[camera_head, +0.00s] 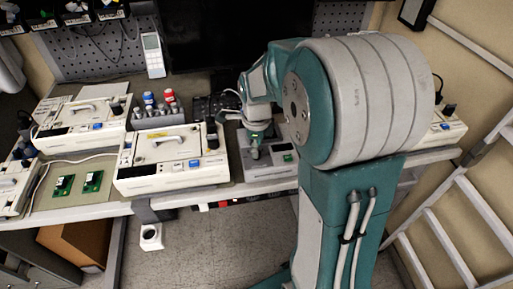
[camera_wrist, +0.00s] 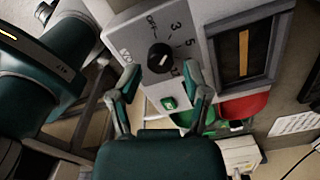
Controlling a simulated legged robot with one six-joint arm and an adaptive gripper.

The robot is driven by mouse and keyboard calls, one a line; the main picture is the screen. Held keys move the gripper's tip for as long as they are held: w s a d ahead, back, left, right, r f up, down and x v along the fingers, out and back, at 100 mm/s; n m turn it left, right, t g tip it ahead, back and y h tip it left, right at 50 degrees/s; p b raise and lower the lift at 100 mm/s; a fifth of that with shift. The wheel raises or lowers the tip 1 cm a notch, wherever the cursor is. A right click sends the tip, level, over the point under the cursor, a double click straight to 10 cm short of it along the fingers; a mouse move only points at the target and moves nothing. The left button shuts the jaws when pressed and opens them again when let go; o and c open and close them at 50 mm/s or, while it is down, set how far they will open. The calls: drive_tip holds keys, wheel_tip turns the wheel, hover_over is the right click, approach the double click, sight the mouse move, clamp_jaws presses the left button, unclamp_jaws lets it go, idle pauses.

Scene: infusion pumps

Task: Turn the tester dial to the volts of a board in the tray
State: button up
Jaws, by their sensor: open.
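The grey tester (camera_head: 284,172) stands near the front edge of the bench, partly hidden by my arm. Its black round dial (camera_wrist: 160,57) fills the upper middle of the wrist view, with OFF, 3 and 5 printed around it. A pale mark shows on the dial, but I cannot tell exactly where it points. My gripper (camera_wrist: 161,76) is open, its fingers spread to either side below the dial, apparently apart from it. In the head view my gripper (camera_head: 254,148) is over the tester. Two green boards (camera_head: 63,185) lie on a tray (camera_head: 48,204) at left; their volts are unreadable.
The tester also has a dark display window (camera_wrist: 243,52), a small green button (camera_wrist: 168,102) and a red terminal (camera_wrist: 243,106). A white infusion pump (camera_head: 165,180) stands left of the tester. Bottles (camera_head: 169,96) and a white handset (camera_head: 152,54) are behind.

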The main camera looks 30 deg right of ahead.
drive_tip(key=shift+r, duration=3.2)
